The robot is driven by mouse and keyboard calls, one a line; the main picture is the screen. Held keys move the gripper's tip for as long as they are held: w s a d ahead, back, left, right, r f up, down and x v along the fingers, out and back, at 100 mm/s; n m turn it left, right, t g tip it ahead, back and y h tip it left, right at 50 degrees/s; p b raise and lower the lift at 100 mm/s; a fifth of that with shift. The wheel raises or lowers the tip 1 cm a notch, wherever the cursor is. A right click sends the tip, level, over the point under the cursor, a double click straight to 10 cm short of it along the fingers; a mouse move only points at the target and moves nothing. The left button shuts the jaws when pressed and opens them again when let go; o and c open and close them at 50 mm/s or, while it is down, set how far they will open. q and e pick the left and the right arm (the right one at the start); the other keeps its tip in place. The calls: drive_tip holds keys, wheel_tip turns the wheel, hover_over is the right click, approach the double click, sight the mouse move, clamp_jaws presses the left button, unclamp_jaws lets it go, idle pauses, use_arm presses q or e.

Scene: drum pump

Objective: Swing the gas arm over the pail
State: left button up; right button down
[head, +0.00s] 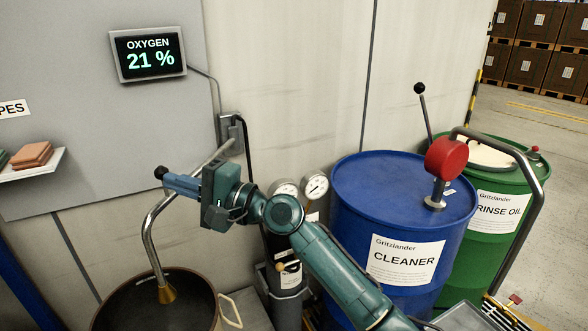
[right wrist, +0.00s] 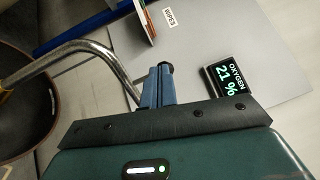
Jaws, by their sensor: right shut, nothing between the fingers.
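The gas arm (head: 150,232) is a bent chrome pipe running from a wall bracket (head: 231,132). Its brass nozzle (head: 166,293) hangs over the inside of the dark pail (head: 207,312) at the lower left. My right gripper (head: 167,179) is shut and empty, its blue fingers level beside the upper bend of the pipe. A black knob (head: 160,172) shows right at the fingertips; I cannot tell whether they touch it. In the right wrist view the pipe (right wrist: 88,46) passes left of the fingers (right wrist: 158,86), and the pail (right wrist: 28,112) is at the left. My left gripper is not in view.
A blue CLEANER drum (head: 385,190) with a red pump head (head: 447,158) stands right of my arm, with a green RINSE OIL drum (head: 497,215) behind it. Gauges (head: 317,187) on a gas bottle stand behind my forearm. An oxygen display (head: 149,54) reads 21 %.

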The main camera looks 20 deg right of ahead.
drive_tip(key=x, duration=0.3)
drive_tip(key=b+x, duration=0.1)
drive_tip(key=x, duration=0.2)
drive_tip(key=shift+s+a+f, duration=0.1)
drive_tip(key=shift+s+f, duration=0.05)
drive_tip(key=shift+f, duration=0.05)
drive_tip(key=shift+r, duration=0.15)
idle(0.4)
